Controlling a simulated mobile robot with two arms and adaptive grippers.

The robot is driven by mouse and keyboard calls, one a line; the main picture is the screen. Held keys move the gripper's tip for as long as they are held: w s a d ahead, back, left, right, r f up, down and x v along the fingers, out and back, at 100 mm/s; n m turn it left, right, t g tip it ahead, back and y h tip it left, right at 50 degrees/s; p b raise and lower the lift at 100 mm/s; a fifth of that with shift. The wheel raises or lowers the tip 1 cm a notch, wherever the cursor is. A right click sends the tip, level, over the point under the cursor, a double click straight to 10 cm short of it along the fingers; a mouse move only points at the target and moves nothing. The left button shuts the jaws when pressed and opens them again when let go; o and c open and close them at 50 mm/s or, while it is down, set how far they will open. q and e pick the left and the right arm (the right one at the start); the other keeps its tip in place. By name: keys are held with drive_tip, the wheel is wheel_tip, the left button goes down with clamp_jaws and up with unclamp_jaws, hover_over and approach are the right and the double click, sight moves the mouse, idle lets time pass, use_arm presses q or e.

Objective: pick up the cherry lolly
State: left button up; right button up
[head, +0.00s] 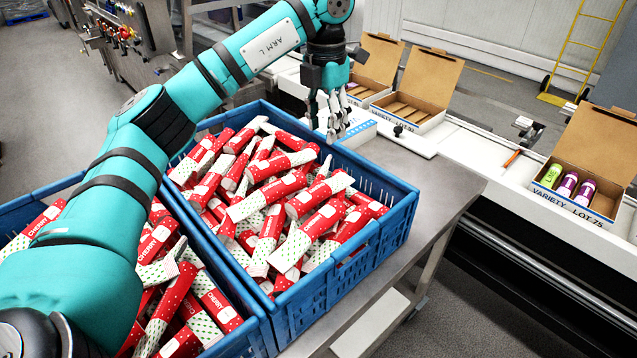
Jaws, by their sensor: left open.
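Many red-and-white cherry lollies (270,193) lie in a jumbled heap in a blue crate (350,270). More lollies with "CHERRY" on the wrapper (218,302) lie in a second blue crate (250,335) at the lower left, partly hidden by my left arm. My left gripper (334,135) is open and points down, with nothing between its fingers. My right gripper is not in view.
Open cardboard boxes stand along the white conveyor (455,145). The right box (575,205), marked "VARIETY LOT 75", holds one green and two purple lollies. The crates stand on a grey metal table (440,195). An orange pen-like item (512,158) lies on the conveyor edge.

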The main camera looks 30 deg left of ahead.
use_arm(q)
drive_tip(key=p, duration=0.2)
hover_over(322, 185)
wheel_tip(322, 185, down, 5)
drive_tip(key=shift+d+f, duration=0.15)
drive_tip(key=shift+f, duration=0.05)
drive_tip(key=f, duration=0.3)
drive_tip(key=shift+w, duration=0.35)
drive_tip(key=shift+f+p, duration=0.55)
drive_tip(key=shift+f, duration=0.4)
drive_tip(key=f, duration=0.1)
drive_tip(key=f+p, duration=0.1)
drive_tip(key=f, duration=0.1)
drive_tip(key=f+p, duration=0.1)
drive_tip(key=shift+s+a+f, duration=0.2)
drive_tip(key=shift+s+a, duration=0.05)
drive_tip(key=shift+s, duration=0.1)
drive_tip(key=shift+f, duration=0.25)
drive_tip(key=shift+d, duration=0.1)
drive_tip(key=shift+c, duration=0.7)
drive_tip(key=c, duration=0.7)
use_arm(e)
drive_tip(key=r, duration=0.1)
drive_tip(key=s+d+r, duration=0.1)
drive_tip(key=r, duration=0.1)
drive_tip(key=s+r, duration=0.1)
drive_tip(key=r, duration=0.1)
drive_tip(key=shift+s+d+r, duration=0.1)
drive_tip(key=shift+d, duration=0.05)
